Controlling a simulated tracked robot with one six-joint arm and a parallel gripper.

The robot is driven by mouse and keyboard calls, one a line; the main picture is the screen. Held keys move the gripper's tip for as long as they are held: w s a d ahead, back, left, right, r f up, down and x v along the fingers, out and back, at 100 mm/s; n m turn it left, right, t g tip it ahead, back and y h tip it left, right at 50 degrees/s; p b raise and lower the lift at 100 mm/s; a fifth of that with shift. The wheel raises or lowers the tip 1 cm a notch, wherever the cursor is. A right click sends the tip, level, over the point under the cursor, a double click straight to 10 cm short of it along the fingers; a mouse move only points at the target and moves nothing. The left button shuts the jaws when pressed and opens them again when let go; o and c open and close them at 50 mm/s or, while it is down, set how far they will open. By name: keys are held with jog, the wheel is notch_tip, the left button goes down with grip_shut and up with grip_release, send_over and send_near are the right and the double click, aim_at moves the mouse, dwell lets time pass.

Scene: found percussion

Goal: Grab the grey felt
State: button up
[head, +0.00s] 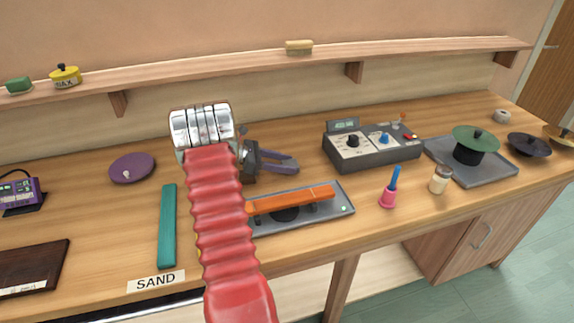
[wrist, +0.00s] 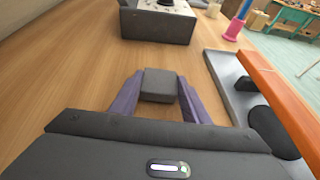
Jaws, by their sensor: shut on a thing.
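The grey felt (wrist: 159,82), a small dark grey block, sits between the two purple fingers of my gripper (wrist: 158,92) in the wrist view. The fingers are shut on it, one on each side. I cannot tell whether it touches the bench top or is held just above it. In the head view my gripper (head: 284,163) points right, low over the bench behind the tray with the orange bar. The felt cannot be made out there.
A grey tray (head: 345,211) with an orange bar (head: 305,200) lies close in front of my gripper. A grey control box (head: 375,155) stands to the right. A teal bar (head: 167,225) and purple disc (head: 132,167) lie left. Bare wood lies between gripper and box.

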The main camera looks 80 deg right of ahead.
notch_tip(320, 180, up, 10)
dwell(0.5)
